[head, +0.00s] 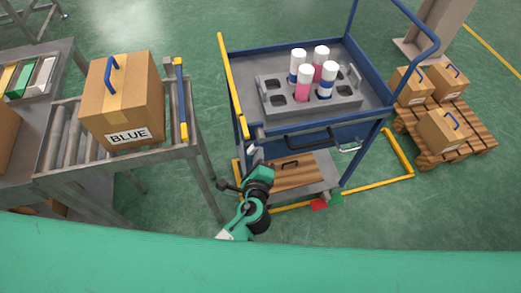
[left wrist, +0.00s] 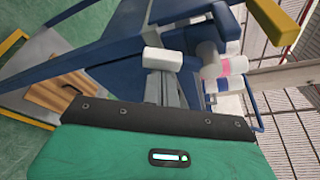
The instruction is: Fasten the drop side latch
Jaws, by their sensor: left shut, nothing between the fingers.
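The blue cart (head: 365,128) stands right of centre in the head view. A yellow-topped side (head: 230,85) runs along its left. At that side's near end is a small grey and yellow fitting (head: 243,128), possibly the latch; its setting is too small to tell. My left gripper (head: 250,153) is just below this corner, shut and empty. In the left wrist view its pale fingers (left wrist: 163,75) show close to the blue cart frame (left wrist: 120,50). A blue rounded part (left wrist: 208,52) and a yellow end (left wrist: 276,22) lie right of the fingers. Contact cannot be told. My right gripper is out of view.
A grey rack (head: 345,103) with several pink-and-white or blue-and-white cans is on the cart. Left is a roller conveyor (head: 55,150) with a box (head: 122,100) marked BLUE. Right is a pallet (head: 465,145) with boxes. Green floor lies between conveyor and cart.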

